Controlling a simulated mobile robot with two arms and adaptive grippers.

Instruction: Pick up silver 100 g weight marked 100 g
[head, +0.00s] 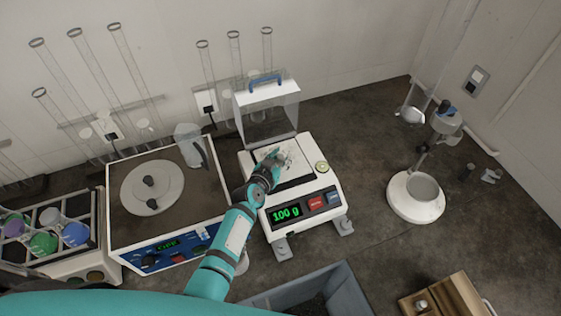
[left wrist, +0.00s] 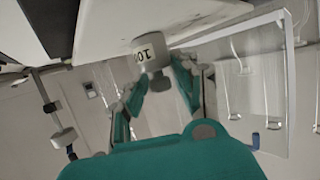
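The silver weight (left wrist: 150,52) shows in the left wrist view, with "10" and part of another digit readable on its side and a narrower knob below in the picture. It rests on the pan of the white balance (head: 324,205), whose green display reads 100 g. My left gripper (head: 272,160) is over the pan and mostly hides the weight in the head view. In the left wrist view, the fingers of my left gripper (left wrist: 160,88) are apart, one on each side of the knob. Whether either finger touches it is unclear. My right gripper is not in view.
A clear draft shield (head: 268,110) with a blue handle stands behind the pan. A device with a round plate (head: 215,190) is left of my arm. A blue-grey bin (head: 342,275) and an open wooden box (head: 462,290) lie in front. A white round-based stand (head: 402,203) is right.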

